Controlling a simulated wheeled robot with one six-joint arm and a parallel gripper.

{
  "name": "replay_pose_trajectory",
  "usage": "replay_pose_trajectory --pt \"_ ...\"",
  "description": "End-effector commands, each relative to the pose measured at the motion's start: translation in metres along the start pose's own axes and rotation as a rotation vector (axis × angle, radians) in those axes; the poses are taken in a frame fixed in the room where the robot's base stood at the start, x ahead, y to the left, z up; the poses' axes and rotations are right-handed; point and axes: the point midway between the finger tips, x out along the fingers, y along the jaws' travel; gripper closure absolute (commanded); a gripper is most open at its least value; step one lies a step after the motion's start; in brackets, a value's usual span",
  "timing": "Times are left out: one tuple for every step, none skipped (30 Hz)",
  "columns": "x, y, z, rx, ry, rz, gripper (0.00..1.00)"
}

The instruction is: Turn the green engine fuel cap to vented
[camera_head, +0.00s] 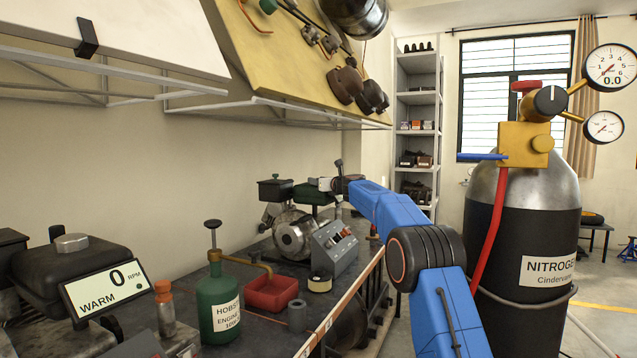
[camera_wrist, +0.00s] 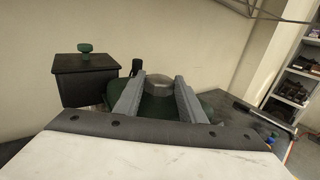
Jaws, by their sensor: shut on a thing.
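The green engine shows at the far end of the bench in the head view, with its green tank (camera_head: 309,194) on top. In the wrist view, a grey metallic fuel cap (camera_wrist: 158,83) stands on the dark green tank (camera_wrist: 156,110). My gripper (camera_wrist: 158,86) has one finger on each side of the cap and is shut on it. In the head view, my gripper (camera_head: 327,184) is small and over the tank, and the cap cannot be made out there. The cap's markings and setting are not readable.
A black box with a green knob (camera_wrist: 86,80) is left of the tank. On the bench are a grey control box (camera_head: 335,247), red tray (camera_head: 270,292), green oil can (camera_head: 219,308) and a warm-reading display (camera_head: 108,291). A nitrogen cylinder (camera_head: 522,220) stands right of my arm.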

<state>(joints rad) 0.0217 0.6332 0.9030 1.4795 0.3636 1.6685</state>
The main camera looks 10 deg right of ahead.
Motion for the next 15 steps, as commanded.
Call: replay_pose_trajectory --pt "0.0002 -0.0013 0.0001 0.0 -0.001 0.008 0.86" --pt "0.0004 -0.0019 0.0004 0.0 -0.001 0.017 0.86" --pt "0.0005 -0.0031 0.0009 0.0 -0.002 0.032 0.86" --pt "0.0006 -0.0038 0.001 -0.001 -0.003 0.047 0.86" --pt "0.0009 -0.0047 0.0005 0.0 -0.003 0.062 0.86" --pt "0.0012 -0.0054 0.0005 0.0 -0.003 0.085 0.86" --pt "0.0013 -0.0055 0.0008 0.0 -0.003 0.104 0.86" --pt "0.0012 -0.0059 0.001 0.001 -0.003 0.122 0.86" --pt "0.0013 -0.007 0.0012 0.0 -0.004 0.145 0.86" --pt "0.0017 -0.0079 0.0005 -0.001 -0.003 0.163 0.86" --pt "0.0017 -0.0083 0.0012 -0.001 -0.004 0.18 0.86" --pt "0.0019 -0.0084 0.0015 0.0 -0.005 0.205 0.86" --pt "0.0023 -0.0086 0.0012 0.0 -0.005 0.223 0.86" --pt "0.0024 -0.0089 0.0013 0.0 -0.005 0.24 0.86" --pt "0.0024 -0.0095 0.0019 0.0 -0.006 0.26 0.86"
